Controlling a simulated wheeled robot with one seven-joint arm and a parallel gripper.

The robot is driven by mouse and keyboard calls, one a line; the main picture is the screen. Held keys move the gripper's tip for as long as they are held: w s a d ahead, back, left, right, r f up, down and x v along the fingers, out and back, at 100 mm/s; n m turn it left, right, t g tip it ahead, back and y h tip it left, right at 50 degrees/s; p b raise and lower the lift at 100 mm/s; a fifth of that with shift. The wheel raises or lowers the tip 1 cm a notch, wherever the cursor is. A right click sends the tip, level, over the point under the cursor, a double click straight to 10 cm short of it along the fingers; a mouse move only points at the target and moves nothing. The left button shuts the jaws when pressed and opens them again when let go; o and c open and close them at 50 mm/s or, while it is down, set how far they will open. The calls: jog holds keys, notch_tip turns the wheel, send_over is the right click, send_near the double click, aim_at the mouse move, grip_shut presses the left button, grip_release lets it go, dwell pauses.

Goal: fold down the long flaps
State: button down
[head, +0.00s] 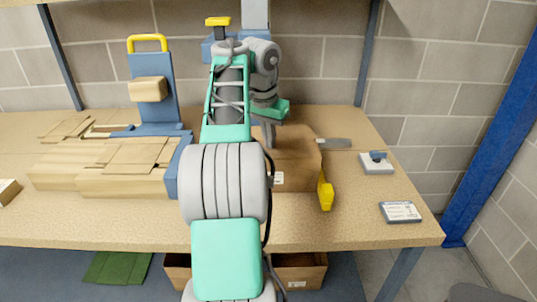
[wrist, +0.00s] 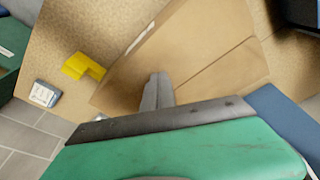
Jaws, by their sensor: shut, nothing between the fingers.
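The cardboard box (head: 296,160) stands on the table, partly hidden behind my arm in the head view. In the wrist view its brown top (wrist: 205,45) shows two broad panels lying about flat, with a thin seam between them. I cannot tell how tightly the panels are down at their far ends. My gripper (wrist: 158,90) is shut and empty, with its fingertips over the box near the seam. Whether the fingertips touch the cardboard is unclear.
A yellow object (head: 326,194) is at the box's right front corner. A grey device (head: 376,162) and a labelled flat item (head: 400,212) lie to the right. Flat cardboard stacks (head: 125,165) and a blue stand (head: 153,95) fill the left. The front right of the table (head: 350,230) is clear.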

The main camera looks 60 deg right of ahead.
notch_tip(320, 180, up, 9)
jog(key=p, duration=0.9)
jog(key=shift+r, duration=0.15)
jog(key=w+a+f+n+t, duration=0.15)
jog(key=w+a+n, duration=0.45)
jog(key=a, duration=0.6)
jog(key=w+a+f+n, duration=0.2)
jog(key=w+a+n, duration=0.2)
jog(key=w+a, duration=0.6)
jog(key=s+a+f+n, duration=0.2)
jog(key=a+f+n, duration=0.1)
jog(key=a, duration=0.6)
jog(key=s+a+f+n+t+y, duration=0.1)
jog(key=s+a+f+n, duration=0.1)
jog(key=a, duration=0.7)
jog(key=s+a+f+n+t+y, duration=0.1)
jog(key=s+a+f+n, duration=0.1)
jog(key=a+f, duration=0.4)
jog(key=a+n, duration=0.1)
jog(key=a, duration=0.2)
jog(key=shift+n+p, duration=0.3)
jog(key=shift+n, duration=0.1)
